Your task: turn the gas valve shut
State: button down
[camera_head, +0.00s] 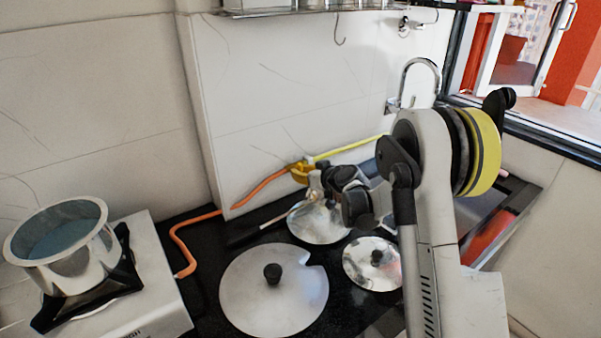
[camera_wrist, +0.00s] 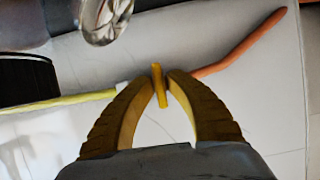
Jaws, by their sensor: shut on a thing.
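The gas valve has a flat yellow handle (camera_wrist: 159,86) that sits between my fingertips in the wrist view. The handle points nearly straight up and down in that view, crosswise to the hose line. My gripper (camera_wrist: 158,82) is shut on the handle, with one ribbed finger on each side. In the head view my gripper (camera_head: 306,173) reaches to the yellow valve at the wall, and my arm hides part of it. An orange hose (camera_wrist: 240,49) leads off one side of the valve and a yellow pipe (camera_wrist: 62,104) off the other. The valve body is mostly hidden.
Several metal lids lie on the black counter, including a large one (camera_head: 273,290) and a smaller one (camera_head: 373,263). A pot (camera_head: 75,262) stands on the stove (camera_head: 150,290) at left. A tap (camera_head: 420,68) and a sink are behind my arm. A shelf runs above.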

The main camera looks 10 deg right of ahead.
jog(key=c, duration=1.5)
grip_release()
jog(key=v, duration=1.2)
jog(key=shift+r, duration=0.1)
